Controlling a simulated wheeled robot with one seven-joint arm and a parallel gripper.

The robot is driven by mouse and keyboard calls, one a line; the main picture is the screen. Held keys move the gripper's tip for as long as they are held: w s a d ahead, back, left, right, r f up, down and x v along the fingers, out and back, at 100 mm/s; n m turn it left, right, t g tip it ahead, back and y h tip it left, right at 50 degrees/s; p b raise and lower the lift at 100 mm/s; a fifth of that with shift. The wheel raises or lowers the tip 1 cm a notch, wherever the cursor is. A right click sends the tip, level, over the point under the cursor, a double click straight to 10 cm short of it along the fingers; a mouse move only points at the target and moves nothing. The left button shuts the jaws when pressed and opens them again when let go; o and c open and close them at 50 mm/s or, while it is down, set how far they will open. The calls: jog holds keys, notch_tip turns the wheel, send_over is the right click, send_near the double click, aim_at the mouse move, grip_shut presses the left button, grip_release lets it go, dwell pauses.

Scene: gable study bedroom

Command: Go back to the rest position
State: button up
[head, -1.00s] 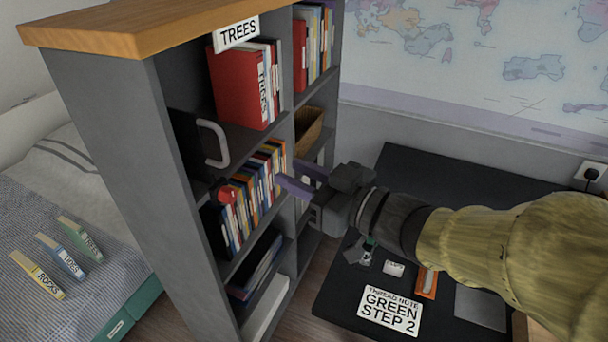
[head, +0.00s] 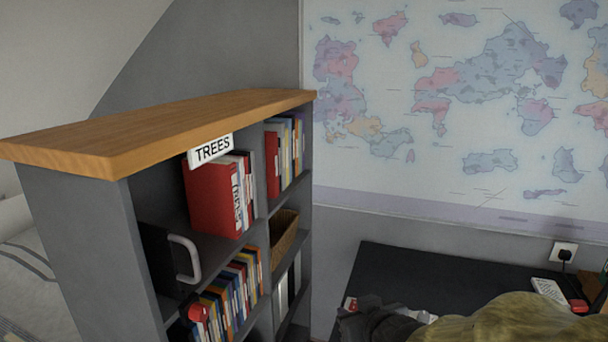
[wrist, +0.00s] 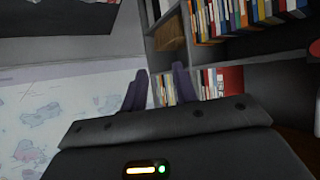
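My gripper shows in the wrist view (wrist: 160,88) with its two purple fingers apart and nothing between them. The wrist view is tilted, with shelf books behind the fingers. In the head view my arm reaches in at the bottom right, in front of the black desk (head: 410,270). The fingertips are out of the head view at the lower edge. The grey bookcase (head: 85,250) with a wooden top stands to the left, apart from my arm.
The bookcase holds red books (head: 207,198) under a TREES sign (head: 211,150), a basket (head: 285,236) and a row of mixed books (head: 232,292). A map (head: 450,110) covers the wall. A socket with a plug (head: 564,254) and a keyboard (head: 549,291) are at the right.

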jog(key=s+d+f+m+g+h, duration=0.35)
jog(key=s+d+f+g, duration=0.25)
jog(key=s+f+g, duration=0.45)
notch_tip(320, 180, up, 11)
jog(key=t+p, duration=0.1)
jog(key=p, duration=1.1)
jog(key=shift+s+a+r+p, duration=0.2)
jog(key=shift+s+p, duration=0.1)
jog(key=shift+s, duration=0.05)
jog(key=shift+t, duration=0.25)
